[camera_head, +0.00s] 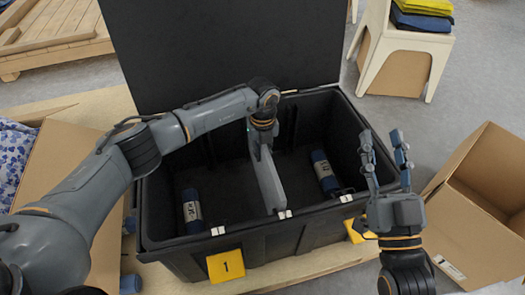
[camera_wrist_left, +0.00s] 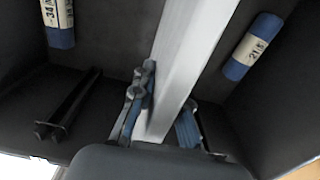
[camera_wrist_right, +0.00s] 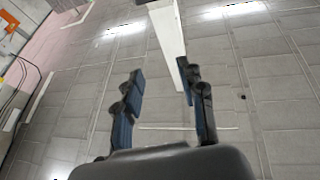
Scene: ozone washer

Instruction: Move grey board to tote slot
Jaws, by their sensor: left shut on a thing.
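The grey board (camera_head: 268,186) stands on edge inside the black tote (camera_head: 171,243), near its middle, running from back to front. It also shows as a long pale bar in the left wrist view (camera_wrist_left: 186,52). My left gripper (camera_head: 261,150) reaches down into the tote and is shut on the board, with one finger on each side in the left wrist view (camera_wrist_left: 162,115). Whether the board touches the tote floor is hard to tell. My right gripper (camera_head: 386,165) is open and empty, fingers pointing up, in front of the tote's right side; its spread fingers show in the right wrist view (camera_wrist_right: 165,100).
A blue roll (camera_head: 191,211) lies in the tote left of the board, another blue roll (camera_head: 324,172) to its right. White tags line the front rim, above a yellow "1" card (camera_head: 226,266). The raised lid (camera_head: 225,45) stands behind. Open cardboard boxes (camera_head: 78,185) (camera_head: 478,215) flank the tote.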

